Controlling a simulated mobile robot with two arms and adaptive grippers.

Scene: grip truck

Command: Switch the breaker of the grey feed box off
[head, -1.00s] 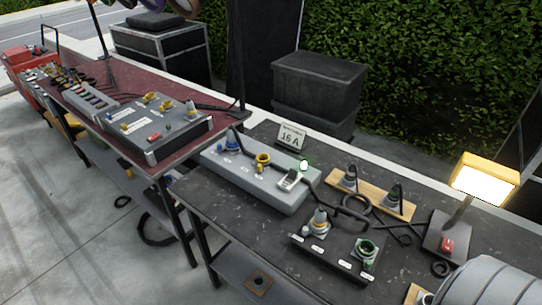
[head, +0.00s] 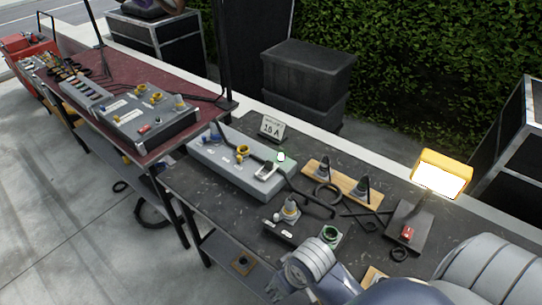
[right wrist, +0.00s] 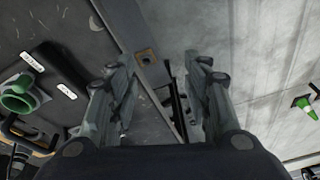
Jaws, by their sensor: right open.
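The grey feed box (head: 232,172) is a long light-grey box on the dark table, with blue and yellow sockets on top. Its breaker (head: 267,170) is a pale unit with a dark part near the right end; I cannot tell its lever position. A small pale-green lit lamp (head: 281,157) stands beside it. My right gripper (head: 280,284) is at the table's front, nearer me than the feed box and apart from it. In the right wrist view it (right wrist: 160,75) is open and empty, above the table edge and floor. My left gripper is not in view.
A black box (head: 284,233) with a green socket (head: 330,235) lies between my right gripper and the feed box. A wooden strip (head: 343,181) with plugs, black cables and a lit yellow lamp (head: 441,175) are to the right. A "16 A" sign (head: 271,128) stands behind.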

